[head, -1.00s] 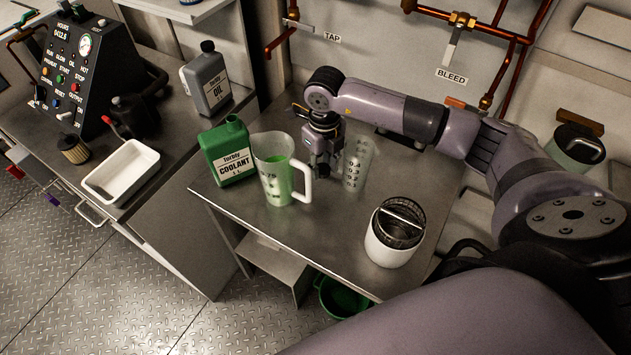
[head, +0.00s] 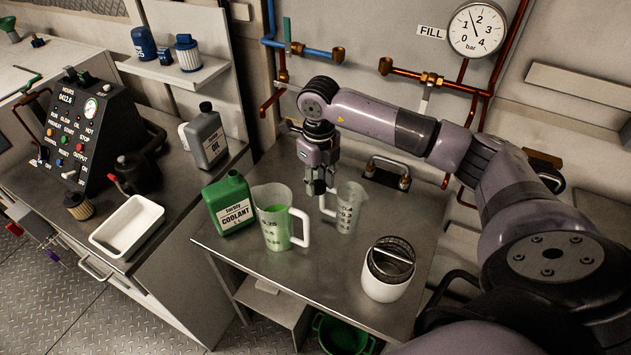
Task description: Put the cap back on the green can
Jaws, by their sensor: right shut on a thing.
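The green coolant can (head: 231,208) stands upright on the steel table, left of the measuring jugs. Its short green neck shows at the top; the opening is too small to make out. My right gripper (head: 318,190) points down above the table, right of the can and behind the jugs. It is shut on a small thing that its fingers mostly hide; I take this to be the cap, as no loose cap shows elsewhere. The fingertips are close to the handle of the clear jug (head: 348,211). My left gripper is out of view.
A jug of green liquid (head: 272,222) stands beside the can, its handle toward my right gripper. A white cylinder with a wire basket (head: 381,284) stands at the front right. A grey oil can (head: 206,140) and white tray (head: 126,228) are on the left bench. The table's front middle is clear.

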